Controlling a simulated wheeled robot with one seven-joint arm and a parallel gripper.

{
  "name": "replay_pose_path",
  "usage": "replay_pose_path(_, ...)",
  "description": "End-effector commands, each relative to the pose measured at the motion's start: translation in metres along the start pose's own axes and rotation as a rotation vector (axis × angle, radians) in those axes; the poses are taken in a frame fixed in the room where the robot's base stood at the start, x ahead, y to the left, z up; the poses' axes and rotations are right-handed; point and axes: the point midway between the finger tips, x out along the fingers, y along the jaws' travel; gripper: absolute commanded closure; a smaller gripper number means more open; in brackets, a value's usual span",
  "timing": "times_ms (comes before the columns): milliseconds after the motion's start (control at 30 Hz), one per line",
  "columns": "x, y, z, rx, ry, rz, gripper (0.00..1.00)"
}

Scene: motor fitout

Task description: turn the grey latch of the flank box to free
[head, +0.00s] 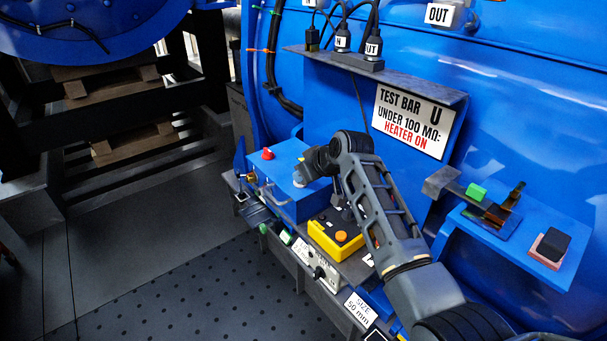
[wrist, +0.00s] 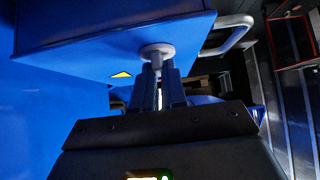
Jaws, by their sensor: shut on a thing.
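The flank box is a blue box (head: 279,172) on the shelf by the blue motor housing. Its blue face (wrist: 90,55) fills the upper left of the wrist view. The latch (wrist: 157,49) is a pale grey round disc with a short stem on that face. My gripper (wrist: 158,72) is shut on the latch's stem, its fingers pointing at the disc. A yellow triangle (wrist: 121,75) is left of the latch. The latch's turn angle cannot be told.
A red knob (head: 267,154) tops the box, and a pale handle (wrist: 229,34) stands out beside the latch. A yellow control box (head: 335,238) sits close by on the shelf. A sign plate (head: 413,120) hangs behind my arm. The floor (head: 180,280) at left is clear.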

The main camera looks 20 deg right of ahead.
Motion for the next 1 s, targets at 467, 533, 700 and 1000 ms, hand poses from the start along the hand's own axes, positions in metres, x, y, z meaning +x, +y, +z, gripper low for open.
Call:
replay_pose_path(467,0.002,-0.001,0.003,0.001,-0.007,-0.001,0.63)
replay_pose_path(533,0.001,0.000,0.003,0.001,-0.006,0.000,0.63)
replay_pose_path(700,-0.004,0.000,0.003,0.001,-0.004,0.000,0.63)
replay_pose_path(1000,-0.045,0.000,0.003,0.001,-0.004,0.001,0.63)
